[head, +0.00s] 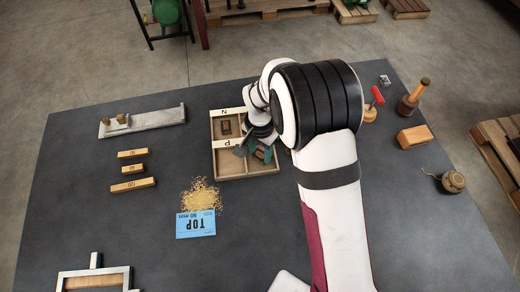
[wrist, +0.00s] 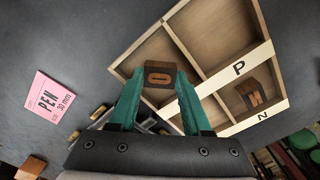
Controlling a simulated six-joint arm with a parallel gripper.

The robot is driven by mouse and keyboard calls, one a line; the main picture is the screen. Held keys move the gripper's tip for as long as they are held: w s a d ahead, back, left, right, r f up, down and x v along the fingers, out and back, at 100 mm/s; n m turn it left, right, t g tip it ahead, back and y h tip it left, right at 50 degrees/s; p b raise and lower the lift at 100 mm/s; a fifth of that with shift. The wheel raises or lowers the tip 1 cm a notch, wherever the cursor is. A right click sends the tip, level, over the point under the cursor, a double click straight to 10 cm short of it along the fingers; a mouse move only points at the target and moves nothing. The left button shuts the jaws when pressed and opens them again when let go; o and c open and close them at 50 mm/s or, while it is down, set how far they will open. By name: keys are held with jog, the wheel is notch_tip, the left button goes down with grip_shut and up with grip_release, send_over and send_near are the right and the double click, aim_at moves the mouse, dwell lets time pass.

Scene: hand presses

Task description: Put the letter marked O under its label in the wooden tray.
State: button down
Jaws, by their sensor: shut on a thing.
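My gripper (wrist: 158,88) has green fingers shut on a dark brown letter block (wrist: 159,75) with an orange O on its face. The wooden tray (wrist: 208,24) is divided into compartments with white label strips. In the wrist view the held block overlaps the tray's left part; its height above the tray floor is unclear. P and N labels are readable; any O label is hidden by my gripper. A block marked N (wrist: 256,98) sits in the compartment between the P and N strips. In the head view my gripper (head: 257,153) is over the tray (head: 235,178), partly hidden by my arm.
A pink card reading PEN (wrist: 50,97) lies left of the tray. Several wooden bars (head: 132,169) and a metal holder (head: 145,120) lie left.

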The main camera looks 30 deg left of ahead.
aim_at(260, 155)
jog(key=shift+c, duration=1.8)
grip_release()
notch_tip(260, 155, up, 12)
jog(key=s+d+r+m, duration=0.1)
jog(key=d+r, duration=0.3)
jog(key=d, duration=0.3)
jog(key=d+r+m, duration=0.1)
jog(key=d+r, duration=0.2)
jog(key=d, duration=0.4)
jog(key=s+d+r+m+y, duration=0.1)
jog(key=s+d+m, duration=0.2)
jog(key=s+d, duration=1.1)
jog(key=shift+s+r+y, duration=0.15)
jog(key=shift+s+y, duration=0.25)
jog(key=shift+s, duration=0.15)
